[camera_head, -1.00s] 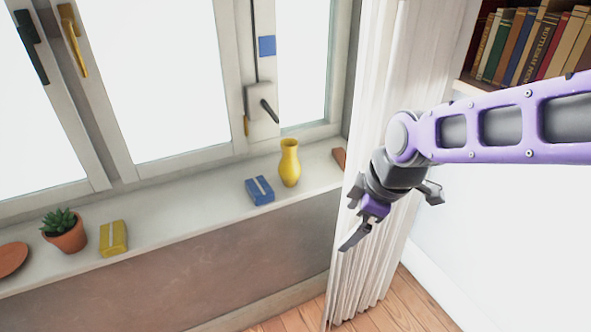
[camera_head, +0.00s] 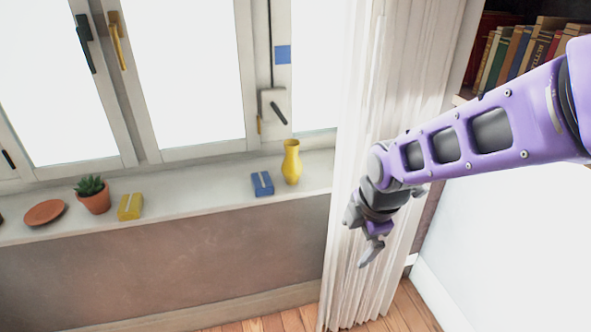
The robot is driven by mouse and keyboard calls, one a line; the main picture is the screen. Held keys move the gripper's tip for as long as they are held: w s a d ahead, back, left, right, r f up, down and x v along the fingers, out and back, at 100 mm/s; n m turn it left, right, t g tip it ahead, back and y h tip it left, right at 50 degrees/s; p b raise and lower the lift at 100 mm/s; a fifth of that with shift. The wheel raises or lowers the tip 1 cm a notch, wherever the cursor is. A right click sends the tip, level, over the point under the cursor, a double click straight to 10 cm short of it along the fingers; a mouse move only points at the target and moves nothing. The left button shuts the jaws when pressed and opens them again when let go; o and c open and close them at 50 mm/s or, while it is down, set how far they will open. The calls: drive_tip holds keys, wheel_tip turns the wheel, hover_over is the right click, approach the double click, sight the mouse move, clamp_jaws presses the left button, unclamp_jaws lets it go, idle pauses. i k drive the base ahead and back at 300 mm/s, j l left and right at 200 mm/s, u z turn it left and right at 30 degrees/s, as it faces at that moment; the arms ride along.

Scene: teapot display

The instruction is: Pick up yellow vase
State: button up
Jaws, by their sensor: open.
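The yellow vase (camera_head: 291,163) stands upright on the windowsill (camera_head: 215,196), close to the white curtain on its right. My gripper (camera_head: 367,243) hangs in front of the curtain, to the right of the vase and lower in the picture. It points downward, apart from the vase, with nothing seen in it. One dark finger shows clearly; the other is partly hidden by the gripper body.
A blue box (camera_head: 262,184) stands just left of the vase. Further left are a yellow box (camera_head: 130,207), a potted succulent (camera_head: 93,197) and a terracotta saucer (camera_head: 44,213). The white curtain (camera_head: 349,110) hangs right of the vase. A bookshelf (camera_head: 515,52) is at upper right.

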sight(292, 167)
drive_tip(key=i+j+z, duration=0.6)
drive_tip(key=i+j, duration=0.25)
drive_tip(key=j, duration=0.1)
